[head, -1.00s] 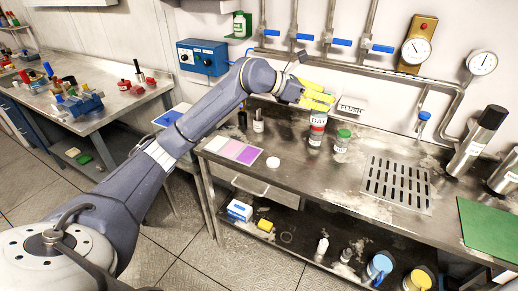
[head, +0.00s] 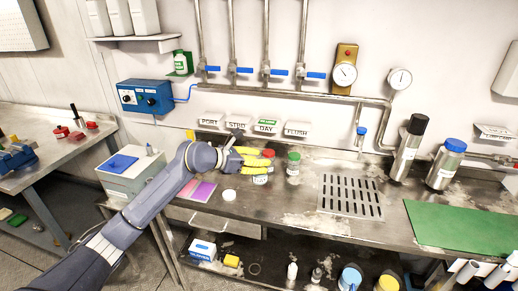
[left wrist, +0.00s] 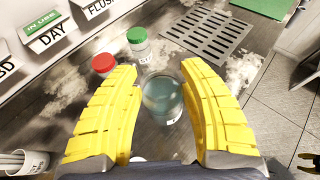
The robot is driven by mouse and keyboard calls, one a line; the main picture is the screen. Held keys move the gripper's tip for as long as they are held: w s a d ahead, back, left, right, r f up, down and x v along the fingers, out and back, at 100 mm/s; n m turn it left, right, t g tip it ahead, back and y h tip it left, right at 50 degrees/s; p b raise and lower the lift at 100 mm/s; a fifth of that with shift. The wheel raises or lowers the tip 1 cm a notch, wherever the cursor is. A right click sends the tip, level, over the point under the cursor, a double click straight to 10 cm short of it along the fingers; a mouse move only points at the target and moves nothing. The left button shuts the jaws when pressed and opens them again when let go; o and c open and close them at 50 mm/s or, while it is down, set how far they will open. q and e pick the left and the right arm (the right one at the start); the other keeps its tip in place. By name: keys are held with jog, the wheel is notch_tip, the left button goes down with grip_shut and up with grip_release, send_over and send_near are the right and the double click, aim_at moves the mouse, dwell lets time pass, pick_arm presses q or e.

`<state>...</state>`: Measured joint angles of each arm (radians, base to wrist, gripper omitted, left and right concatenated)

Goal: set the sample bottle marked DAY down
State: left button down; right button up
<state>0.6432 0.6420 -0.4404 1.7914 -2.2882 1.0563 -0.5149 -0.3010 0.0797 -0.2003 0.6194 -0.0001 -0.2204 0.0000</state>
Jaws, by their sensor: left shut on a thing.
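My left gripper (head: 254,158), with yellow fingers, is shut on a clear bottle (left wrist: 163,98) with pale bluish liquid, seen from above between the fingers in the left wrist view. In the head view the white label of this bottle (head: 260,180) shows below the fingers, low over the steel bench (head: 300,202); its lettering is too small to read surely. I cannot tell whether its base touches the bench. A red-capped bottle (left wrist: 104,64) and a green-capped bottle (left wrist: 137,40) stand just beyond it.
A wall sign reading DAY (left wrist: 52,37) has a green IN USE card. A small white disc (head: 229,195) and coloured pads (head: 202,192) lie left of the bottle. A slotted drain (head: 350,196) and a green mat (head: 460,226) lie right. The bench before the drain is clear.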

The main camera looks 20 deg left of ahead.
aim_at(253, 180)
pick_arm(q)
jog(key=shift+f, duration=2.1)
jog(key=shift+f, duration=0.1)
jog(key=shift+f, duration=2.05)
jog(key=shift+f, duration=0.15)
jog(key=c, duration=0.7)
grip_release()
jog(key=shift+c, duration=0.2)
jog(key=v, duration=1.2)
